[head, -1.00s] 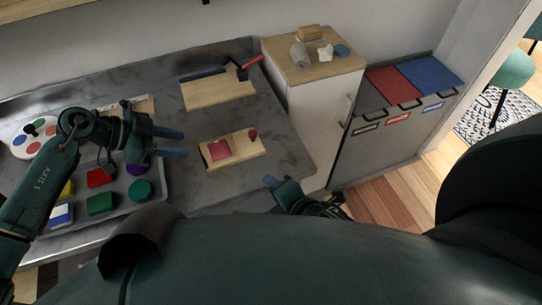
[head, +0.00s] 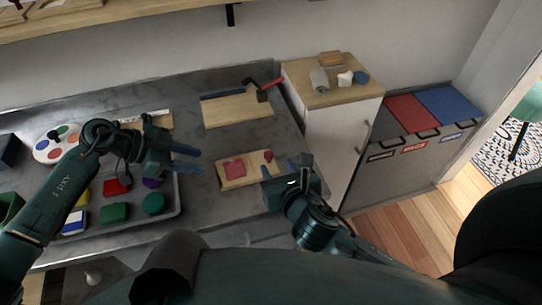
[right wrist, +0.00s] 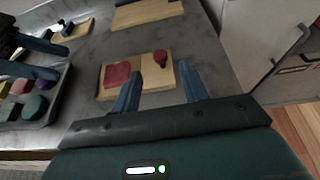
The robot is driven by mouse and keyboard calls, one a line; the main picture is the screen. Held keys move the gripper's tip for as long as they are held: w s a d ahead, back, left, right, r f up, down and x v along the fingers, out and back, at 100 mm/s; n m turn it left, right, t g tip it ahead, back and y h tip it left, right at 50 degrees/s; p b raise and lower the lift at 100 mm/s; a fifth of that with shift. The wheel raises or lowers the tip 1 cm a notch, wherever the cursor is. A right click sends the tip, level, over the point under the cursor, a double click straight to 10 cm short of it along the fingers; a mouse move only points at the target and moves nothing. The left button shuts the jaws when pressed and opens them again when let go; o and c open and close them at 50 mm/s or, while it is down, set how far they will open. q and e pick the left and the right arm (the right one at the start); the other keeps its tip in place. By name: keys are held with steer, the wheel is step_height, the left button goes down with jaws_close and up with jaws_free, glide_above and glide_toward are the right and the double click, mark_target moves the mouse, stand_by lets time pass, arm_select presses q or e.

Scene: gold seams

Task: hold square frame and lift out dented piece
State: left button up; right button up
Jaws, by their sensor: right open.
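A small wooden board (head: 239,182) lies on the grey worktop. A pinkish-red square piece (head: 234,169) sits on its left part and a round red knob-like piece (head: 268,155) at its right; both also show in the right wrist view, the square (right wrist: 116,74) and the knob (right wrist: 160,56). I cannot make out a dent or a separate frame. My right gripper (head: 286,166) is open at the board's right end; in its wrist view the fingers (right wrist: 160,70) appear either side of the knob's line, nothing between them. My left gripper (head: 187,159) is open and empty, left of the board.
A grey tray (head: 171,210) with several coloured blocks lies below my left gripper. A cabinet (head: 335,95) stands right of the worktop. Worktop around the small board is clear.

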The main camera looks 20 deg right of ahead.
mark_target(269, 155)
steer(key=x, duration=0.8)
steer(key=shift+w+f, duration=0.1)
steer(key=shift+w, duration=0.1)
steer(key=shift+c, duration=0.3)
jaws_close()
steer(key=shift+c, duration=0.8)
jaws_free()
steer(key=c, duration=0.6)
steer(key=shift+o, duration=0.2)
